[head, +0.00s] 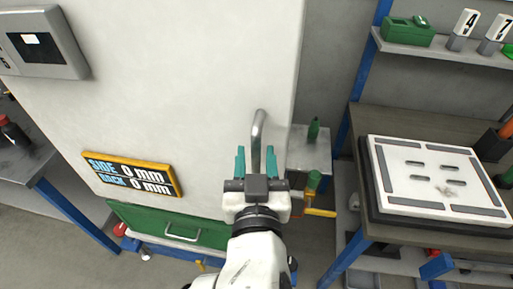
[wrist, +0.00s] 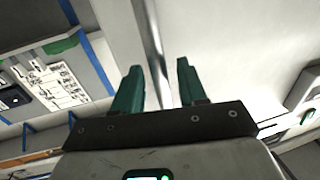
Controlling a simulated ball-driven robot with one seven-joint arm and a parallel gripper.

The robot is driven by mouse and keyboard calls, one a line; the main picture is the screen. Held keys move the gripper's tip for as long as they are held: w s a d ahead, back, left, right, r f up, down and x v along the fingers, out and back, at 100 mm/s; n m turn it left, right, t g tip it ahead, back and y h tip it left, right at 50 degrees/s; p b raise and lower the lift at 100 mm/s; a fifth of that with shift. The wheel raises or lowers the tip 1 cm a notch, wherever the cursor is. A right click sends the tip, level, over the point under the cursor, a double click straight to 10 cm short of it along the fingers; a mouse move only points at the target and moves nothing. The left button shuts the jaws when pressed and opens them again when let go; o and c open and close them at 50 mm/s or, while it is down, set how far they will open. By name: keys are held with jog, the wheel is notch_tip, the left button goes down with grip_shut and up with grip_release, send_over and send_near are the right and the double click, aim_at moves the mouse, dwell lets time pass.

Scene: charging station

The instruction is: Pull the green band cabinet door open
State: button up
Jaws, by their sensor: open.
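The cabinet's large white door (head: 190,90) fills the left and middle of the head view and looks shut. A vertical metal bar handle (head: 258,125) stands out near the door's right edge. My gripper (head: 256,162) is open, with its teal fingers pointing at the door around the bar's line. In the wrist view the bar (wrist: 154,45) passes between the two fingertips (wrist: 157,78), with gaps on both sides. Contact and depth cannot be told. The bar's lower part is hidden by my gripper.
A yellow-edged sign (head: 132,175) reading "0 mm" is on the door's lower left. A workbench with a white plate (head: 430,165) stands at the right. Another table (head: 28,150) stands left.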

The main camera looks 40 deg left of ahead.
jog(key=shift+w+a, duration=0.5)
jog(key=shift+w, duration=0.05)
jog(key=shift+c, duration=0.3)
grip_shut()
